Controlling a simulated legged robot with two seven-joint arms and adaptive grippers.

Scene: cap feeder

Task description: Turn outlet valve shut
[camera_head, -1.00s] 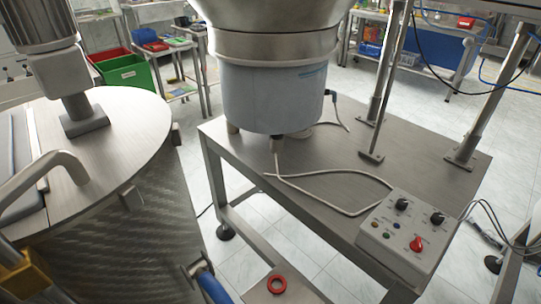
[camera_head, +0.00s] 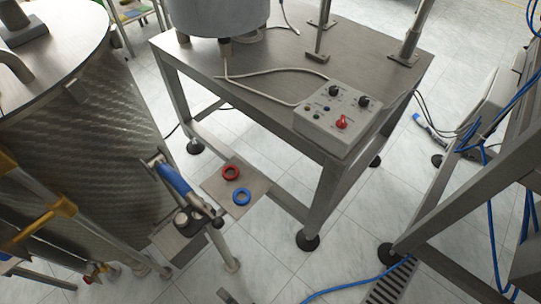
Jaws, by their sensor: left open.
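The outlet valve has a blue lever handle (camera_head: 178,184) at the lower front of the big steel tank (camera_head: 85,130). The handle slants down to the right, ending near a round metal fitting (camera_head: 188,220). The lever's exact angle to the pipe is hard to tell. A small grey tip at the bottom edge looks like part of my left gripper (camera_head: 228,297). It is open, below and apart from the valve handle. Most of it is cut off by the frame. My right gripper is not in view.
A metal plate with a red ring (camera_head: 231,172) and a blue ring (camera_head: 240,197) lies right of the valve. A steel table (camera_head: 270,66) carries a control box (camera_head: 338,118). A metal frame (camera_head: 460,215) with blue cables stands at right.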

